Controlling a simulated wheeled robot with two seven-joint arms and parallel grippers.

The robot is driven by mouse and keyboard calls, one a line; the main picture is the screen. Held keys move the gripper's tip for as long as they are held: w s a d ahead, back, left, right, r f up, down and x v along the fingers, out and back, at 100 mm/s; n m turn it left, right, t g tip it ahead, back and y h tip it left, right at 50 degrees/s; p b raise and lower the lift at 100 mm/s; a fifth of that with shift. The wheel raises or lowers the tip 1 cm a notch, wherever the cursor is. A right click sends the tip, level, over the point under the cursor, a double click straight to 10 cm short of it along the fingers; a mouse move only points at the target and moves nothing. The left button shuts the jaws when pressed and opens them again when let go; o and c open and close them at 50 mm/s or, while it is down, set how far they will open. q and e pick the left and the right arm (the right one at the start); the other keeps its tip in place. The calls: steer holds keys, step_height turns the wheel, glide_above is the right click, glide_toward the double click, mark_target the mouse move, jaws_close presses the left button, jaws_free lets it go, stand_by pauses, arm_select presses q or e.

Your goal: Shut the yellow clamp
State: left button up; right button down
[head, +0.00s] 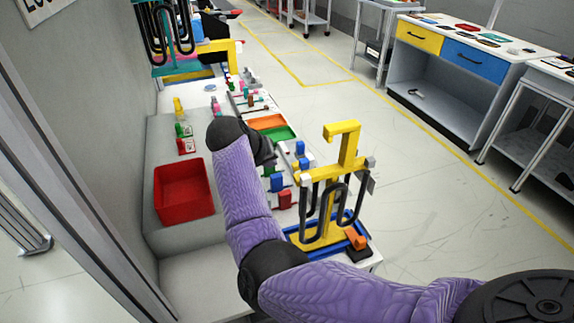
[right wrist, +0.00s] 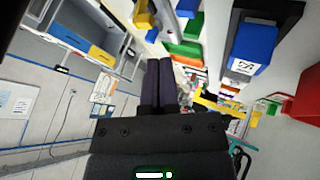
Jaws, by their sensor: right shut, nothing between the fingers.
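My right gripper (head: 265,155) is at the end of the purple arm, above the table between the red bin and the yellow frame. In the right wrist view its two dark fingers (right wrist: 158,82) are together with nothing between them. A small yellow part (head: 178,107), possibly the yellow clamp, stands on the grey ledge beyond the red bin, behind green and red parts. It is too small to tell whether it is open or shut. My gripper is apart from it. My left gripper is not in view.
The yellow frame (head: 345,150) with black hoses stands right of my arm. A red bin (head: 184,190) lies left of it. An orange and green tray (head: 276,130) and several small coloured parts lie on the table. A blue labelled block (right wrist: 252,46) is close in the right wrist view.

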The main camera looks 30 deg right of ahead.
arm_select(q)
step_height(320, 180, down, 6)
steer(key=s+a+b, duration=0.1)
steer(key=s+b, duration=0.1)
steer(key=b, duration=0.3)
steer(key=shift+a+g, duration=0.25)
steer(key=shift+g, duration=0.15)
arm_select(e)
steer(key=x, duration=1.1)
steer(key=shift+w+r, duration=0.2)
steer(key=shift+w, duration=0.2)
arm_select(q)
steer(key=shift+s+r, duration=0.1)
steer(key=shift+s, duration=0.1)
